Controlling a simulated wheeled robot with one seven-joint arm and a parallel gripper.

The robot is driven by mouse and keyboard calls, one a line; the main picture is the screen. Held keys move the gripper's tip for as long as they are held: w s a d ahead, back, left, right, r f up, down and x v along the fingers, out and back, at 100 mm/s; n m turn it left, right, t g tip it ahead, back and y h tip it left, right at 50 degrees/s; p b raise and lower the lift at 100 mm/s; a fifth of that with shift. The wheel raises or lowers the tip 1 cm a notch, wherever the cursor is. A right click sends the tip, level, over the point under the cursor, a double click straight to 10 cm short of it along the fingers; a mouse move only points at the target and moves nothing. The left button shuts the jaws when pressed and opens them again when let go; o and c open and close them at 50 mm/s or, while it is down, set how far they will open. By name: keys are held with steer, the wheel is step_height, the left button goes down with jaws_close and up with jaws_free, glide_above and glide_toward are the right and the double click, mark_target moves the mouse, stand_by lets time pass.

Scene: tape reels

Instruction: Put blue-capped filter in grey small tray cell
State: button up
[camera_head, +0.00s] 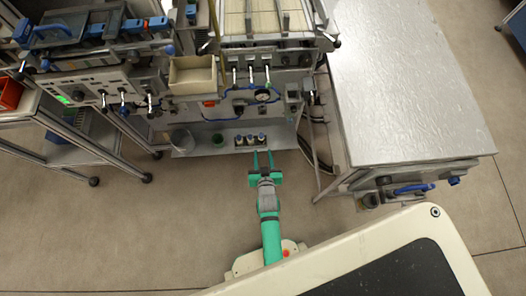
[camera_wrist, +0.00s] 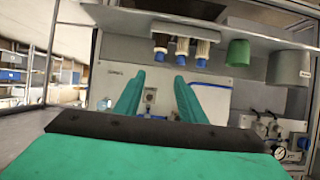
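The rightmost filter (camera_head: 262,137) has a bluish cap in the head view. In the wrist view, which looks upside down, one filter has a wide blue cap (camera_wrist: 203,48), beside a second filter (camera_wrist: 182,47) and a narrower one (camera_wrist: 160,42).
A beige bin (camera_head: 193,75) and a gauge panel sit behind. A silver-topped table (camera_head: 400,85) stands to the right. The floor in front is clear.

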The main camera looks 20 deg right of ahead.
steer(key=s+a+r+n+y, duration=0.1)
steer(key=s+a+r, duration=0.45)
steer(key=s, duration=0.45)
steer(key=s+a+r+t+y, duration=0.1)
steer(key=s+a+r, duration=0.1)
steer(key=s+r, duration=0.3)
steer(key=s+a+r+n+t, duration=0.1)
steer(key=s+a+r, duration=0.2)
steer(key=r, duration=0.8)
steer(key=s+a+r+n+t+y, duration=0.1)
steer(key=s+a+r, duration=0.2)
steer(key=s+r, duration=0.3)
step_height(320, 180, up, 3)
steer(key=shift+s+a+r+y, duration=0.1)
steer(key=shift+s+a+y, duration=0.15)
steer(key=shift+s+y, duration=0.05)
